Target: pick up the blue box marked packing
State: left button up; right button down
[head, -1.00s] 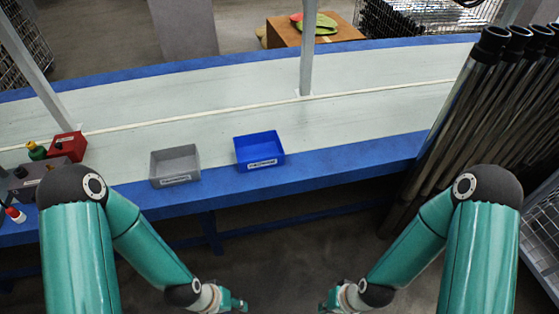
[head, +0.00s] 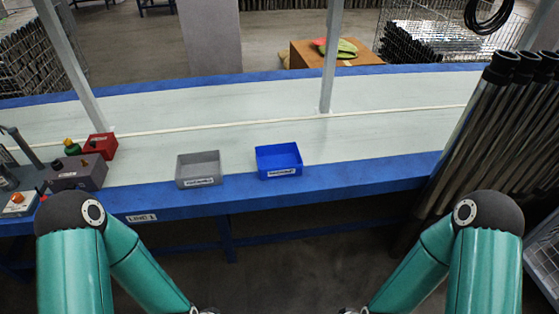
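The blue box (head: 279,161) is an open-topped tray standing near the front edge of the pale bench. It has a white label on its front whose lettering is too small to read surely. A grey box (head: 198,169) of similar shape, also labelled, stands just left of it. Both of my arms reach down below the bench front, the left one at lower left and the right one at lower right. Both grippers are cut off by the bottom edge of the head view, well apart from the blue box.
The bench (head: 390,142) has blue edges and is clear right of the blue box. A post (head: 330,60) rises behind the boxes. Dark tubes (head: 485,140) lean at the right end. A red box (head: 101,146) and a grey control unit (head: 78,173) sit at the left.

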aim_at(278, 161)
jog(key=i, duration=0.85)
jog(key=z, duration=0.2)
jog(key=k, duration=0.9)
jog(key=u, duration=0.05)
jog(key=i, duration=0.95)
jog(key=u, duration=1.2)
